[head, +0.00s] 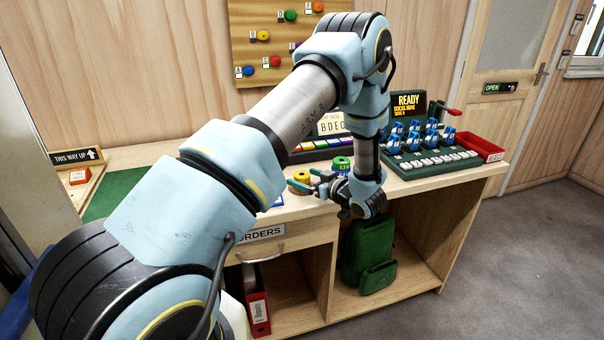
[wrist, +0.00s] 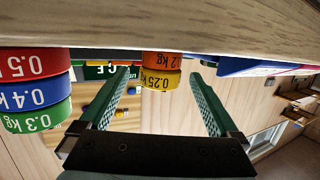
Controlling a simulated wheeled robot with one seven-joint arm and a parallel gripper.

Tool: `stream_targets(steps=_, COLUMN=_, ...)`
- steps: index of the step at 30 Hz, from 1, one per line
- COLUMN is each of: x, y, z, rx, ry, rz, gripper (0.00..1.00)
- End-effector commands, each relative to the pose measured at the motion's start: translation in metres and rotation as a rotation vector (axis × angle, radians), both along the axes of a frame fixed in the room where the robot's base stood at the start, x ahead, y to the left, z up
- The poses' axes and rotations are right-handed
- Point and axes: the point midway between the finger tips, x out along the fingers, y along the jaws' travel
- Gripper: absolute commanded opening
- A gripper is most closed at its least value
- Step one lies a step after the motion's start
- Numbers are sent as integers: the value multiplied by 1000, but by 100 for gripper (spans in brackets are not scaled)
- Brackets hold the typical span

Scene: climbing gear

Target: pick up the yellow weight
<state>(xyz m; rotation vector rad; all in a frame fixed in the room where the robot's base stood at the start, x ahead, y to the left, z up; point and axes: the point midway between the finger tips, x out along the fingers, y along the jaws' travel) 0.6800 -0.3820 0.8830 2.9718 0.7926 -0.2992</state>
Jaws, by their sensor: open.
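The yellow weight (wrist: 160,81), marked 0.25 kg, is stacked with an orange weight (wrist: 163,60) marked 0.2 kg. The wrist picture is upside down, so the yellow one is on top. In the head view the yellow weight (head: 301,176) is on the counter, partly hidden by a finger. My gripper (wrist: 160,75) is open and empty, its green fingers to either side of the yellow weight in the wrist view. I cannot tell whether the weight is between the fingertips or just beyond them. In the head view my gripper (head: 309,183) is close beside the stack.
A second stack has a green weight (wrist: 38,116) on top, then blue (wrist: 35,95) and red (wrist: 34,64), close beside my gripper. Right on the counter (head: 480,172) are a green rack of blue devices (head: 420,142) and a red tray (head: 482,147). A pegboard (head: 262,60) hangs behind.

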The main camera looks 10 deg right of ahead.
Motion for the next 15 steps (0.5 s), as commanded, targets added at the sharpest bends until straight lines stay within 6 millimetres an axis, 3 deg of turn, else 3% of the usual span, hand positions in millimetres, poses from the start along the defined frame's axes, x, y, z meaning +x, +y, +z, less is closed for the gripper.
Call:
stream_targets(steps=7, x=2, y=1, z=-1, rx=0, ry=0, rz=-1, gripper=97)
stream_targets(steps=15, x=2, y=1, z=-1, rx=0, ry=0, rz=-1, gripper=67)
